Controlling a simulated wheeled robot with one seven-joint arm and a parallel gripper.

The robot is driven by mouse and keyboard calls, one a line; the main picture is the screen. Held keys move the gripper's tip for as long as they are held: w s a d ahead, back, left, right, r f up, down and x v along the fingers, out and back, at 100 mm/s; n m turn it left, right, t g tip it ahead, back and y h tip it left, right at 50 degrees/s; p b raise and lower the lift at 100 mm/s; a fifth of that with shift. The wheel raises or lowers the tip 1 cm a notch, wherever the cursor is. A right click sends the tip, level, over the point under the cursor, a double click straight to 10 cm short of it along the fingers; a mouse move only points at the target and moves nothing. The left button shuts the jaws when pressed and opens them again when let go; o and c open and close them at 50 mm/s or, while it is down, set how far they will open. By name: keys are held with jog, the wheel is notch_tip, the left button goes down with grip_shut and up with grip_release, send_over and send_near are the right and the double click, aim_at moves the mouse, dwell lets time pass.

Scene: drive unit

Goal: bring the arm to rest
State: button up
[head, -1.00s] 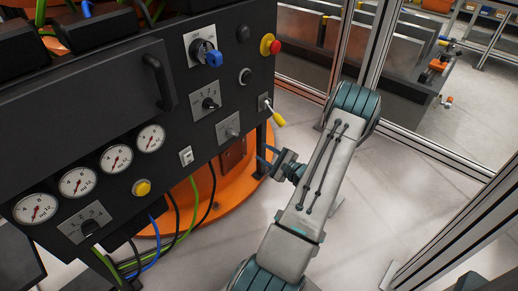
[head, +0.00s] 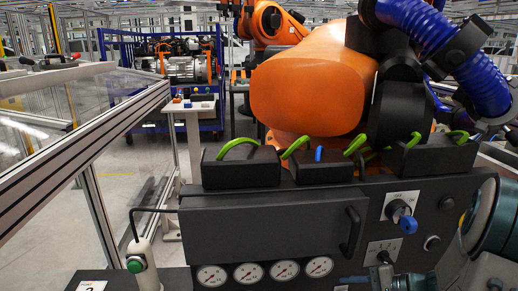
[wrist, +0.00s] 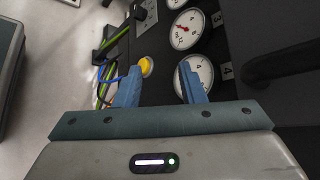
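My gripper (wrist: 160,88) shows in the wrist view with its two blue fingers apart and nothing between them. Beyond the fingers are the dark front of the control cabinet, a yellow button (wrist: 147,66) and white dial gauges (wrist: 186,29). In the head view, part of my arm (head: 490,222) shows at the right edge, in front of the cabinet (head: 270,228). The gripper end is low in that picture, right of the gauges (head: 284,271), and partly cut off by the bottom edge.
A blue switch (head: 408,224) and a black handle (head: 351,231) stick out of the cabinet near my arm. A green-button post (head: 136,264) stands at its left. An orange robot (head: 312,88) with blue hoses is behind it. A framed fence (head: 80,150) runs along the left.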

jog(key=s+a+r+n+g+h+p, duration=0.25)
jog(key=s+a+r+p, duration=0.2)
jog(key=r, duration=0.25)
jog(key=s+a+r+n+g+h+p, duration=0.2)
jog(key=s+a+r+n+g+p, duration=0.15)
jog(key=a+r, duration=0.2)
jog(key=s+r+n+t+h+p, duration=0.1)
jog(key=s+r+n+h+p, duration=0.2)
jog(key=r, duration=0.4)
jog(key=s+r+n+t+h+p, duration=0.1)
jog(key=s+r+n+h+p, duration=0.2)
jog(key=r, duration=0.4)
jog(key=shift+n+t+h+p, duration=0.3)
jog(key=shift+t+h+p, duration=0.1)
jog(key=shift+p, duration=0.15)
